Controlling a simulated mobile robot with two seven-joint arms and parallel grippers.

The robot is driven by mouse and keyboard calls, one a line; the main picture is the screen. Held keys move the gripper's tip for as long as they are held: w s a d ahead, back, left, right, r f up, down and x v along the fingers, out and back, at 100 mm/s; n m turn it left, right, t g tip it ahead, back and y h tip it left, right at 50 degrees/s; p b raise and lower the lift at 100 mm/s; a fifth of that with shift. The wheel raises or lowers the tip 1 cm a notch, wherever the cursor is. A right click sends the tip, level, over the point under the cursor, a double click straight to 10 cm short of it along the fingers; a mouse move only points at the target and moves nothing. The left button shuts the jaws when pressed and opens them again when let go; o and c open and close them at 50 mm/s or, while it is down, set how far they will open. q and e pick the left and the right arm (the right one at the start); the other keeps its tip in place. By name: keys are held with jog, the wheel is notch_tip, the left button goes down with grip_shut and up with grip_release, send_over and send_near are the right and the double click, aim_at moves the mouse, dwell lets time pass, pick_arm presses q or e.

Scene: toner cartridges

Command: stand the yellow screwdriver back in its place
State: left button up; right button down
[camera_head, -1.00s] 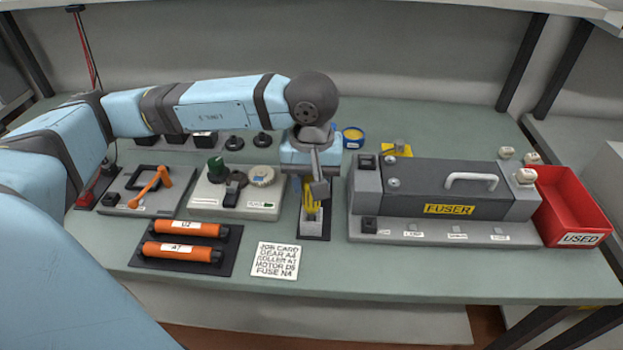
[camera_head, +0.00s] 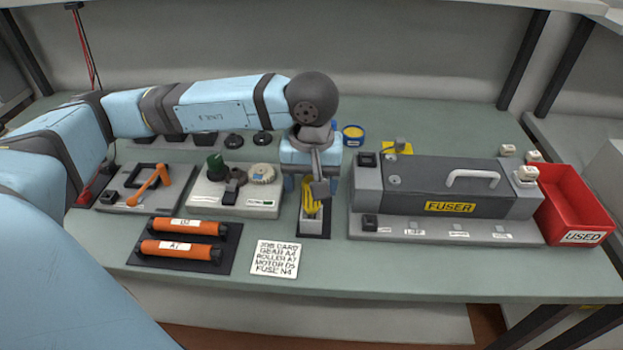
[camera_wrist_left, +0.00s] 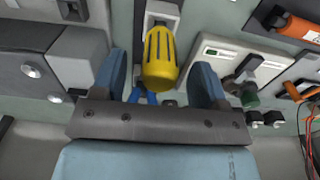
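The yellow screwdriver (camera_head: 311,196) stands in the small grey holder (camera_head: 312,227) in the middle of the bench, handle up and looking slightly tilted. Its shaft is hidden in the head view. My left gripper (camera_head: 312,186) is above the holder with its fingers on either side of the handle. In the left wrist view the handle (camera_wrist_left: 160,62) shows end-on between the two blue fingers, with a gap on both sides, so the gripper is open. Part of the holder (camera_wrist_left: 162,12) shows behind it. My right gripper is in no view.
A grey fuser unit (camera_head: 447,185) stands close on the right, with a red bin (camera_head: 575,207) beyond it. A gear plate (camera_head: 207,199) is close on the left. Orange rollers (camera_head: 180,250) and a job card (camera_head: 275,260) lie in front.

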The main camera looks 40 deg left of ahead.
pick_arm(q)
jog(key=shift+f, duration=0.25)
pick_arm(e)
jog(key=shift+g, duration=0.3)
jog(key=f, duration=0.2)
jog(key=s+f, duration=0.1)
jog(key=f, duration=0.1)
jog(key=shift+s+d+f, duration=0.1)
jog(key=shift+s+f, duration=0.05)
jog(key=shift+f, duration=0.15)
pick_arm(q)
jog(key=shift+r, duration=0.9)
notch_tip(320, 180, up, 13)
jog(key=p, duration=0.1)
jog(key=shift+f+p, duration=0.2)
jog(key=shift+p, duration=0.15)
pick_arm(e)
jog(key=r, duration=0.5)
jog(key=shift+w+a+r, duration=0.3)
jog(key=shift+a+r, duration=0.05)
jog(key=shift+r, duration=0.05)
